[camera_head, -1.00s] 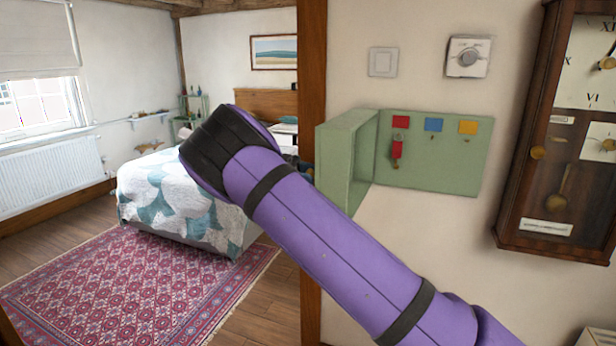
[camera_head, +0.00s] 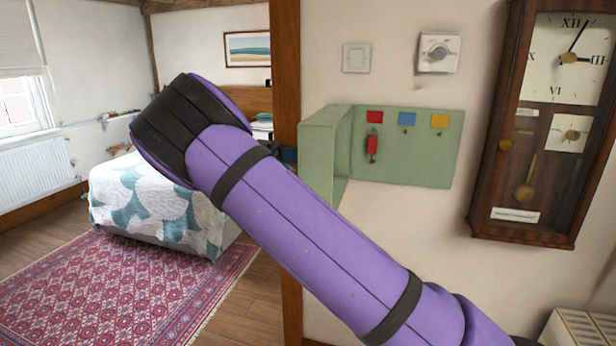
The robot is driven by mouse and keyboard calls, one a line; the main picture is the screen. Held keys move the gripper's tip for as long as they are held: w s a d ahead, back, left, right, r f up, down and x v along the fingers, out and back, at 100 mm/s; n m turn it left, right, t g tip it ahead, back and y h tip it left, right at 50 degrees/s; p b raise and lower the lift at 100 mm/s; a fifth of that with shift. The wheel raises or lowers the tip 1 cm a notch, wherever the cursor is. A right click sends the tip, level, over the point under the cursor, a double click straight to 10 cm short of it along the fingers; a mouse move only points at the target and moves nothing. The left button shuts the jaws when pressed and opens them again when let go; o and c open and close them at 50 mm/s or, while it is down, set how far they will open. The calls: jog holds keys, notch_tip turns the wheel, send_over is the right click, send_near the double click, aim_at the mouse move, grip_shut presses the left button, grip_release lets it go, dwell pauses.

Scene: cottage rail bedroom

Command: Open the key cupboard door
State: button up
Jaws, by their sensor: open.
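The key cupboard (camera_head: 408,172) is a light green box on the wall, right of the wooden post. Its back panel shows a red, a blue and a yellow label in a row. A red key tag (camera_head: 372,144) hangs under the red label. A deep-edged green piece (camera_head: 318,165) stands out from the panel's left side and looks like the door, swung open. My purple arm crosses in front, below and left of the cupboard. My gripper's fingertips do not show. A small dark part shows beside the door's left edge, but I cannot tell what it is.
A pendulum wall clock (camera_head: 483,205) hangs close on the right. A light switch (camera_head: 356,58) and a dial (camera_head: 439,52) are above the cupboard. The wooden post (camera_head: 286,60) stands at its left. A bed (camera_head: 130,205) and a patterned rug (camera_head: 120,290) lie beyond.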

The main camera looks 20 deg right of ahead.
jog(key=s+r, duration=0.1)
jog(key=s, duration=1.1)
jog(key=shift+s+a, duration=0.2)
jog(key=shift+a, duration=0.05)
jog(key=shift+r, duration=0.1)
